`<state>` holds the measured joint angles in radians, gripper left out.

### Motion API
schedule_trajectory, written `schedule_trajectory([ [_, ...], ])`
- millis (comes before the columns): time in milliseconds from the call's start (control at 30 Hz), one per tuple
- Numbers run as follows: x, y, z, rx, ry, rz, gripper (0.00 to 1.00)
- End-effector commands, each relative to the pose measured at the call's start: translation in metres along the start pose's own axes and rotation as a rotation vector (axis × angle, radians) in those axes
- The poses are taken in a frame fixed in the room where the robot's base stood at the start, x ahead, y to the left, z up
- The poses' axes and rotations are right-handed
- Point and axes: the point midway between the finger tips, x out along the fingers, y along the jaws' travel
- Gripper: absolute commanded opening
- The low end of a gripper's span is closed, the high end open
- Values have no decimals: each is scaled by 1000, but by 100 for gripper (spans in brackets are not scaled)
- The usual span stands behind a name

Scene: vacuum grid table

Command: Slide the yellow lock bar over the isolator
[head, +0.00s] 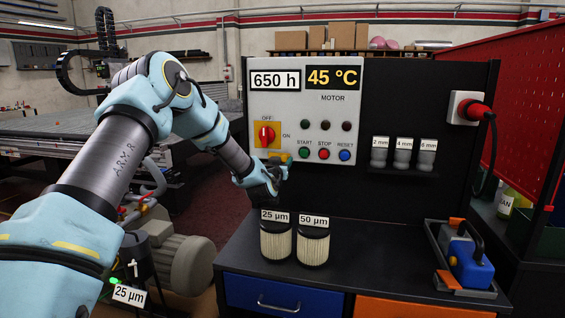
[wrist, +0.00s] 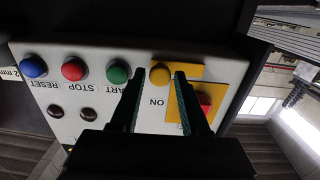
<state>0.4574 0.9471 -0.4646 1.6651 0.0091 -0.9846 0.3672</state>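The isolator is a red knob (head: 266,134) on a yellow plate (head: 277,127), with OFF above it and ON to its right. It also shows in the wrist view (wrist: 205,99), upside down and partly behind a finger. The yellow lock bar (head: 283,156) with its round yellow knob lies just below the plate. In the wrist view the bar (wrist: 191,70) runs along the plate's edge, and its knob (wrist: 160,74) sits between my fingertips. My gripper (wrist: 160,75) is open, with a gap on each side of the knob. Its fingertips are small and unclear in the head view (head: 277,176).
The green START button (wrist: 118,72) is close beside one finger; red STOP (head: 324,153) and blue RESET (head: 344,155) are farther right in the head view. Two filters (head: 276,240) (head: 313,244) stand on the bench below. A blue tool (head: 467,262) lies at right.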

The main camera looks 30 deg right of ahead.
Motion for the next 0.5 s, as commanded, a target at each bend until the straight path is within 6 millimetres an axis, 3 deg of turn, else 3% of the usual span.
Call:
schedule_trajectory([
  [33,0,0,0,0,0,0,39],
  [367,0,0,0,0,0,0,2],
  [500,0,0,0,0,0,0,0],
])
